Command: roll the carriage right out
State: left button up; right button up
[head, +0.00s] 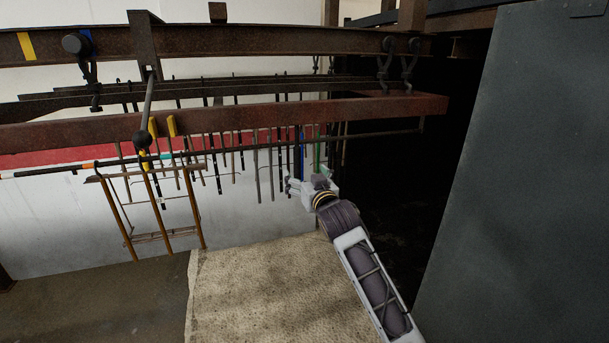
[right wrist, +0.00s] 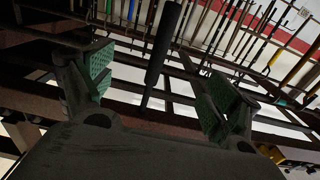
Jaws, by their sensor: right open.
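A long brown rail (head: 240,42) runs across the top of the head view, with a yellow mark at left and a blue mark beside a dark round knob (head: 75,44). My right gripper (head: 294,186) is open, well to the right of and below the bracket. In the right wrist view a dark thick-ended rod (right wrist: 164,48) shows between the open fingers, untouched as far as I can tell. My left gripper is out of view.
A reddish lower beam (head: 230,118) and several thin hanging rods stand behind. A brown hanging frame (head: 192,205) is at left. Dark hooks (head: 409,62) hang at the rail's right. A large grey panel (head: 530,170) fills the right side. A beige mat (head: 265,290) lies below.

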jog(key=shift+s+d, duration=0.2)
jog(key=shift+s, duration=0.4)
jog(key=v, duration=1.2)
dwell(0.5)
dwell(3.1)
